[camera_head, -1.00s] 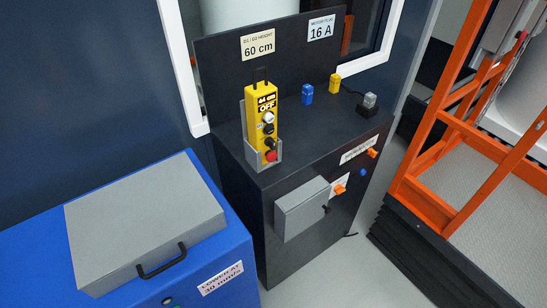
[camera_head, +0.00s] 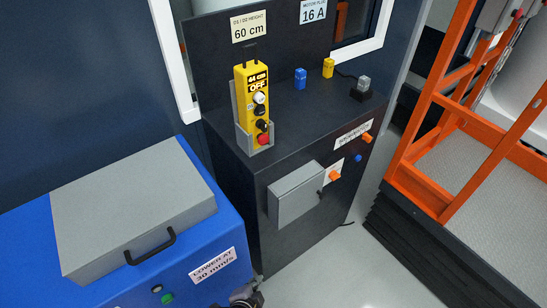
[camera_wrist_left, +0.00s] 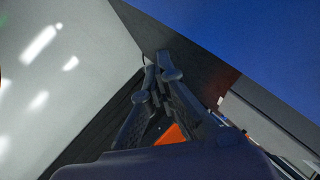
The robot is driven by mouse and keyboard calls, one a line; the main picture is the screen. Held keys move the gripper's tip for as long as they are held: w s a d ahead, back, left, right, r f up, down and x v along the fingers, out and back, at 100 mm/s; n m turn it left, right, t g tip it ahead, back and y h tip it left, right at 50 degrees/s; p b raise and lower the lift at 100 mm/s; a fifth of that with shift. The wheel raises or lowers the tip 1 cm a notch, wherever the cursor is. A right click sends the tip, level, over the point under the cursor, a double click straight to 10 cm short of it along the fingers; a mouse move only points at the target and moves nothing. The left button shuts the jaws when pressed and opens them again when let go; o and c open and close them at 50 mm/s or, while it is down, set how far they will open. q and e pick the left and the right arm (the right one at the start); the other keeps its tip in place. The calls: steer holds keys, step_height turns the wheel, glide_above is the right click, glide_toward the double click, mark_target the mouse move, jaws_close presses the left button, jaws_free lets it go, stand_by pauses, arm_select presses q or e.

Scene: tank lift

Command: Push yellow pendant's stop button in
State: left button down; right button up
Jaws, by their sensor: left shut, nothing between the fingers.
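The yellow pendant (camera_head: 254,100) stands upright in a grey holder (camera_head: 240,130) on the dark cabinet's top. Its display reads 44 cm and OFF. The red stop button (camera_head: 264,139) is at its lower end; how far in it sits cannot be told. My left gripper (camera_head: 247,298) is just entering at the bottom edge of the head view, in front of and well below the pendant. In the left wrist view its fingers (camera_wrist_left: 158,80) are close together with nothing between them. The pendant is not in the wrist view. My right gripper is not in view.
A blue cabinet (camera_head: 222,238) with a grey lidded box (camera_head: 135,208) stands left. Blue (camera_head: 300,78) and yellow (camera_head: 328,67) plugs sit behind the pendant. A grey box (camera_head: 296,194) and orange knobs jut from the dark cabinet's front. An orange lift frame (camera_head: 412,190) stands right; grey floor lies between.

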mark_target(263, 139)
arm_select(q)
steer(key=w+d+r+m+t+b, duration=0.1)
steer(key=w+d+r+m+t, duration=0.1)
steer(key=r, duration=0.9)
steer(key=w+d+r+m+t, duration=0.1)
steer(key=w+r+m+t, duration=0.1)
steer(key=r, duration=1)
steer(key=w+d+r+m+t+b, duration=0.1)
steer(key=w+r+t, duration=0.3)
steer(key=r, duration=0.7)
steer(key=shift+w+d+r+m+t+h+b, duration=0.3)
steer(key=shift+d+m, duration=0.2)
steer(key=shift+d, duration=0.35)
steer(key=shift+w+a+f+p, duration=0.15)
steer(key=shift+w+p, duration=0.25)
steer(key=shift+w, duration=1.8)
steer(key=shift+w+a+r+p, duration=0.1)
steer(key=shift+w+p, duration=0.35)
steer(key=shift+w, duration=1.7)
steer(key=shift+w+a+f+p, duration=0.15)
steer(key=shift+w+p, duration=0.25)
steer(key=shift+w, duration=1.8)
steer(key=shift+r, duration=0.1)
